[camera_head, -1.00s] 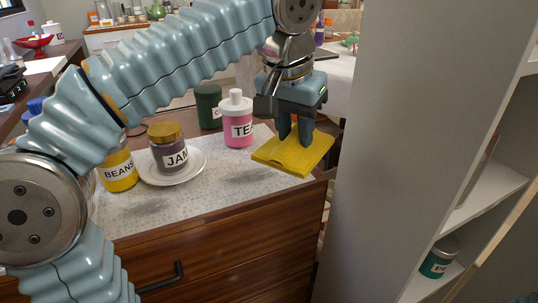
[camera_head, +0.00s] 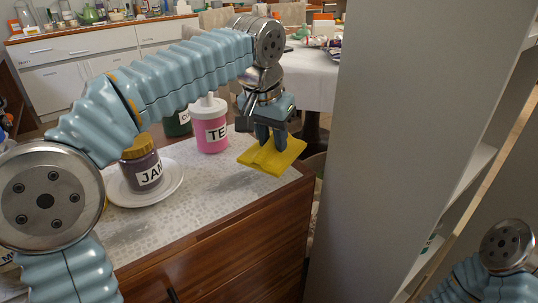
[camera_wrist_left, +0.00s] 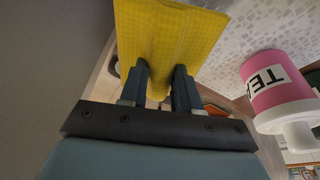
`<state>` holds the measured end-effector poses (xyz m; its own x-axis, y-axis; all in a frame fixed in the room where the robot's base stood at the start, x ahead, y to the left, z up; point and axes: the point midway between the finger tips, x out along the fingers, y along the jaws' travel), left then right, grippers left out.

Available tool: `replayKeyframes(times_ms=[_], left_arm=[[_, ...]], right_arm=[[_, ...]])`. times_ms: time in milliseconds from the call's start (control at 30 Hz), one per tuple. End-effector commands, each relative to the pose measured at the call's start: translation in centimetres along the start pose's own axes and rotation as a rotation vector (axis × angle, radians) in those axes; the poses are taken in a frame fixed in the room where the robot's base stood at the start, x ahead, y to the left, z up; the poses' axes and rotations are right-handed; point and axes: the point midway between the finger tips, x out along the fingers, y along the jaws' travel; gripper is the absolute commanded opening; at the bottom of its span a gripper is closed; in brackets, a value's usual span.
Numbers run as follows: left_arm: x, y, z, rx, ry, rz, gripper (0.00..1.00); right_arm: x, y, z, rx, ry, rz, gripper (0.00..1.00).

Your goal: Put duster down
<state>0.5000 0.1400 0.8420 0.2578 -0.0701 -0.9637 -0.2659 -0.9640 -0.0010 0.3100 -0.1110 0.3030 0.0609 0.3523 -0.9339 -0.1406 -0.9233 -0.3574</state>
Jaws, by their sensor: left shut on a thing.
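The yellow duster (camera_head: 272,157) is a flat folded cloth, pinched between the fingers of my left gripper (camera_head: 270,143). It is held over the right end of the patterned counter top (camera_head: 215,178), close to the edge; I cannot tell whether it touches the surface. In the left wrist view the duster (camera_wrist_left: 170,35) spreads out beyond the left gripper's two fingers (camera_wrist_left: 167,85). In the head view part of my right arm shows at the lower right, but its gripper is out of view.
A pink TEA jar (camera_head: 211,126) stands just left of the duster. A JAM jar (camera_head: 141,160) sits on a white plate (camera_head: 172,191). A dark green jar (camera_head: 178,124) stands behind, partly hidden. A tall grey panel (camera_head: 400,120) rises to the right.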

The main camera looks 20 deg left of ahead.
Motion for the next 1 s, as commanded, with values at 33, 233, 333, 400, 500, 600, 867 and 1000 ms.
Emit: replayKeyframes(times_ms=[33,233,333,400,500,600,867,1000], left_arm=[[0.4,-0.2,-0.1,-0.001,-0.001,0.000,0.02],[3.7,-1.4,-0.1,0.000,-0.002,0.000,0.02],[4.9,-1.3,0.3,0.000,-0.001,0.000,0.02],[5.2,-1.3,0.3,0.000,0.000,0.000,0.02],[5.2,-1.3,0.3,-0.001,0.000,0.000,0.02],[5.2,-1.3,0.3,-0.001,0.000,0.000,0.02],[5.4,-1.3,0.4,-0.001,0.000,0.000,0.47],[5.4,-1.3,0.4,-0.001,0.000,0.000,0.57]], right_arm=[[0.1,0.1,0.0,0.000,0.000,0.000,0.56],[0.7,0.5,-0.1,0.002,0.003,0.003,0.56],[0.8,0.6,-0.2,0.004,0.004,0.004,0.56],[0.8,0.6,-0.2,0.004,0.005,0.005,0.56],[0.8,0.6,-0.2,0.004,0.005,0.005,0.56],[0.8,0.6,-0.2,0.004,0.005,0.005,0.56],[0.9,0.7,-0.2,0.005,0.006,0.005,0.56],[0.9,0.7,-0.2,0.005,0.006,0.005,0.56]])
